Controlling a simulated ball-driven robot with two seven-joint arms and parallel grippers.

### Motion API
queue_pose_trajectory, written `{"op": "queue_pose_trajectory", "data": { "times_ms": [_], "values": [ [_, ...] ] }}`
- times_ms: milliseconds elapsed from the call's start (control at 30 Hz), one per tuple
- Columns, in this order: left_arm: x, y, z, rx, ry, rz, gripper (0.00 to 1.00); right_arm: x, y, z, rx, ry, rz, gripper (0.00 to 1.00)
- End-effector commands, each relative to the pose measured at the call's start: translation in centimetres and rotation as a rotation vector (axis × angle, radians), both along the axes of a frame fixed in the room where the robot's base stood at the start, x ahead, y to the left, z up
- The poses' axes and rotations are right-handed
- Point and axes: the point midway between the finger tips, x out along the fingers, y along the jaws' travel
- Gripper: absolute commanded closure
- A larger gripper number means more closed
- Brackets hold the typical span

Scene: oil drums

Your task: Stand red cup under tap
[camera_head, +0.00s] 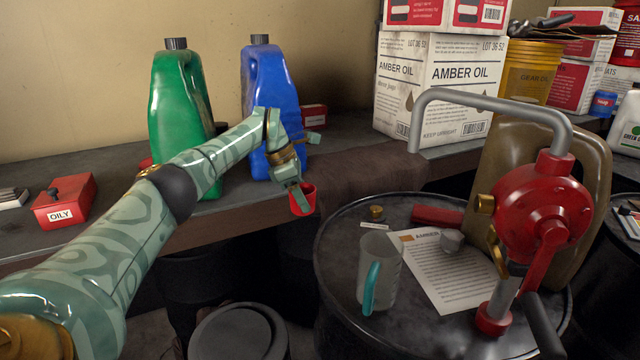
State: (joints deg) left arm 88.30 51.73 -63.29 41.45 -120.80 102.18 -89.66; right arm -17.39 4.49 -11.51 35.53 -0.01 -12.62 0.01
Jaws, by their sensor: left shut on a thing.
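The small red cup (308,199) is in the jaws of my left gripper (299,193), which is shut on it. The cup is in the air, just in front of the bench edge and left of the black drum (340,232). A red pump (535,210) stands on the drum at right. Its grey pipe (490,100) arches left, with its open end pointing down above the drum's back part. A brass fitting (485,204) shows at the pump's left side; I cannot tell which outlet is the tap. My right gripper is not in view.
On the drum are a grey measuring jug (385,252) with a teal handle, a printed sheet (440,280), a red object (437,216) and a tan jerrycan (590,160). Green (180,100) and blue (270,85) jugs stand on the bench. The drum's front left is clear.

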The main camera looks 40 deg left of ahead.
Motion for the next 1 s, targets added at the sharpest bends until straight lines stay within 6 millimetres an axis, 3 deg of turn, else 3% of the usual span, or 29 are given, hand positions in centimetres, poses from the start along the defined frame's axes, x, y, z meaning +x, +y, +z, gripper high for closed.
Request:
{"op": "queue_pose_trajectory", "data": {
  "times_ms": [267,467,800,1000],
  "values": [
    [-2.3,-2.6,-0.2,-0.002,0.004,-0.200,0.69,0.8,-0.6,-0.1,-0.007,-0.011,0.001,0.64],
    [-5.8,-6.8,-0.5,-0.009,0.008,-0.524,0.69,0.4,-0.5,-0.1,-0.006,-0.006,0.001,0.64],
    [-15.8,-19.2,-1.2,-0.028,0.015,-1.470,0.69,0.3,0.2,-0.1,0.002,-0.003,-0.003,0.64],
    [-20.7,-25.0,-1.5,-0.036,0.017,-1.926,0.69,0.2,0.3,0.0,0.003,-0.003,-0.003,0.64]
  ]
}}
